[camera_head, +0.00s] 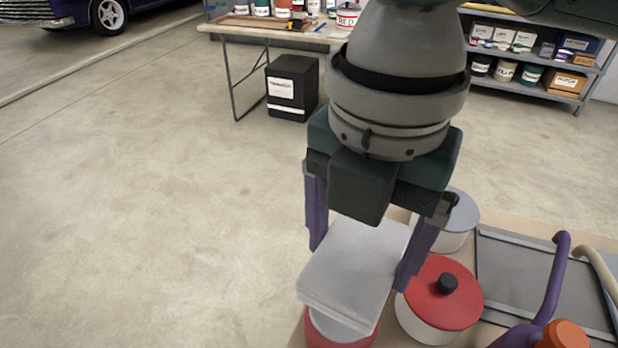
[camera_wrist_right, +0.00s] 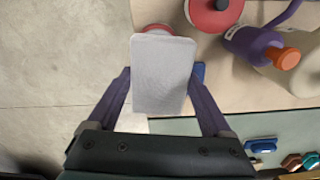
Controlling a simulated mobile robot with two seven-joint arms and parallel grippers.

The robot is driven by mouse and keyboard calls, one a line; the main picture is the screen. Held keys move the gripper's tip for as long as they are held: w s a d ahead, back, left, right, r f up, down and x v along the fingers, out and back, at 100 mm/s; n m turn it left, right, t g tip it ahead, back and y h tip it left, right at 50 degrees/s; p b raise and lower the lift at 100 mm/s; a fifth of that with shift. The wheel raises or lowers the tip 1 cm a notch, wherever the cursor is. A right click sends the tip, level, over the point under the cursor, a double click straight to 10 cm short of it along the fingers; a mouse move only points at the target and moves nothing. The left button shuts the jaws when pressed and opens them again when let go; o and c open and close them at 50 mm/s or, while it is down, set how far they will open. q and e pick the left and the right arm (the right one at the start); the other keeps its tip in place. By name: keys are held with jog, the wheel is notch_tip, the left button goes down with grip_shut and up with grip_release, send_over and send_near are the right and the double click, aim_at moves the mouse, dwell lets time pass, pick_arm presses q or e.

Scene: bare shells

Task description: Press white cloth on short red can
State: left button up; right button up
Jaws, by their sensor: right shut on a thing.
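The white cloth (camera_head: 352,272) is a folded, flat pad between the purple fingers of my right gripper (camera_head: 360,262). It also shows in the right wrist view (camera_wrist_right: 164,75), with a finger on each side. The short red can (camera_head: 340,332) is at the bottom of the head view, directly under the cloth's near end, which hides much of its top. A sliver of its red side (camera_wrist_right: 157,28) shows past the cloth's edge in the right wrist view. I cannot tell whether the cloth touches the can. My left gripper is not in view.
A white pot with a red lid (camera_head: 455,308) stands close right of the cloth, a grey-lidded pot (camera_head: 460,222) behind it. A grey tray (camera_head: 500,262) and a purple item with an orange cap (camera_head: 565,335) lie further right. Open floor is at left.

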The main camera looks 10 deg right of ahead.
aim_at(348, 285)
jog(key=shift+w+a+f+n+b, duration=0.15)
jog(key=shift+f+n+b, duration=0.25)
jog(key=shift+f, duration=0.25)
jog(key=shift+w+d+f+n+b, duration=0.1)
jog(key=shift+f+n+b, duration=0.15)
jog(key=shift+f+n, duration=0.3)
notch_tip(348, 285, down, 5)
jog(key=b, duration=0.6)
jog(key=shift+f+b, duration=0.4)
jog(key=shift+b, duration=0.25)
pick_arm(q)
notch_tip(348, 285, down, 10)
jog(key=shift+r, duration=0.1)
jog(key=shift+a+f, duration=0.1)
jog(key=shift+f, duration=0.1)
pick_arm(e)
jog(key=shift+f, duration=0.45)
pick_arm(q)
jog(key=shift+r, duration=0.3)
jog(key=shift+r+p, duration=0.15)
jog(key=shift+p, duration=0.15)
pick_arm(e)
jog(key=shift+f, duration=0.1)
